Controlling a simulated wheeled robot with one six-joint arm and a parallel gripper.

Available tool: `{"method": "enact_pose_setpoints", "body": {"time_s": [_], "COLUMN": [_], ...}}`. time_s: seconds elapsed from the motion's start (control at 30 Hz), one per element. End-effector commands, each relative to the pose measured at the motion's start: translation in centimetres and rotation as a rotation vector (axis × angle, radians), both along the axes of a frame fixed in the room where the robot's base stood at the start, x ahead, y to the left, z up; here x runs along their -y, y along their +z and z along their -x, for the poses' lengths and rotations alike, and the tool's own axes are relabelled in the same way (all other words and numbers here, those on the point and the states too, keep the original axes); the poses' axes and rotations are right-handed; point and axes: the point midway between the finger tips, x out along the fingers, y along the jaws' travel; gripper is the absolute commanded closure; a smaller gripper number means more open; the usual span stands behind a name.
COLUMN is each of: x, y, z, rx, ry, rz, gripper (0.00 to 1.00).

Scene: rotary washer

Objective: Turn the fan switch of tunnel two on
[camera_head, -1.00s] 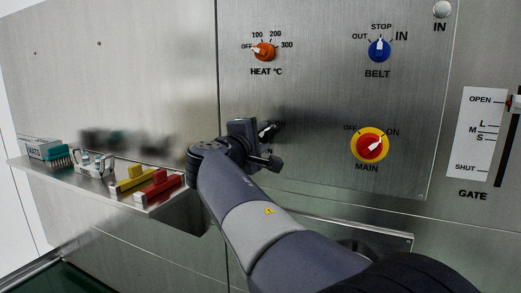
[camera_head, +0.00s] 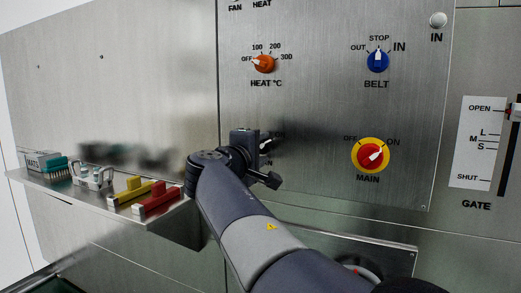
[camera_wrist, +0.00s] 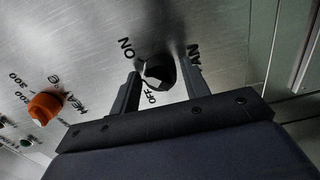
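In the wrist view a black fan switch (camera_wrist: 161,72) with a white pointer mark sits on the steel panel, with ON, OFF and FAN lettered around it. The pointer faces the ON/OFF side; which of the two it marks I cannot tell. My gripper (camera_wrist: 160,84) has one finger on each side of the knob, with narrow gaps seeming to show, so it looks open around it. In the head view my gripper (camera_head: 246,140) is up against the panel and hides most of the switch and its label. No tunnel number is legible.
An orange heat dial (camera_head: 264,64), blue belt knob (camera_head: 377,61) and red-yellow main switch (camera_head: 370,155) are on the panel. A shelf at left holds a yellow block (camera_head: 130,193), a red block (camera_head: 158,197) and brushes. A gate slider (camera_head: 514,110) is at far right.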

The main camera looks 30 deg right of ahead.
Motion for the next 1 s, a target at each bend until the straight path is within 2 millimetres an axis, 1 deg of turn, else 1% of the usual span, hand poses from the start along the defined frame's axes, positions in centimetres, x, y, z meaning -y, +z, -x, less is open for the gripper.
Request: {"method": "enact_pose_setpoints", "body": {"time_s": [0.03,0.13,0.37,0.47,0.57,0.8,1.0], "x": [0.0,0.0,-0.1,-0.5,-1.6,-5.3,-7.5], "y": [0.0,0.0,0.1,0.1,0.2,0.2,0.1], "z": [0.0,0.0,0.0,0.4,1.2,4.0,5.7], "rx": [0.000,0.000,0.000,0.000,0.000,0.000,-0.001], "ry": [0.000,0.000,0.001,0.002,0.004,0.006,0.004], "rz": [0.000,0.001,0.001,0.001,0.002,0.001,0.001], "gripper": [0.52,0.44,0.44,0.44,0.44,0.44,0.44]}}
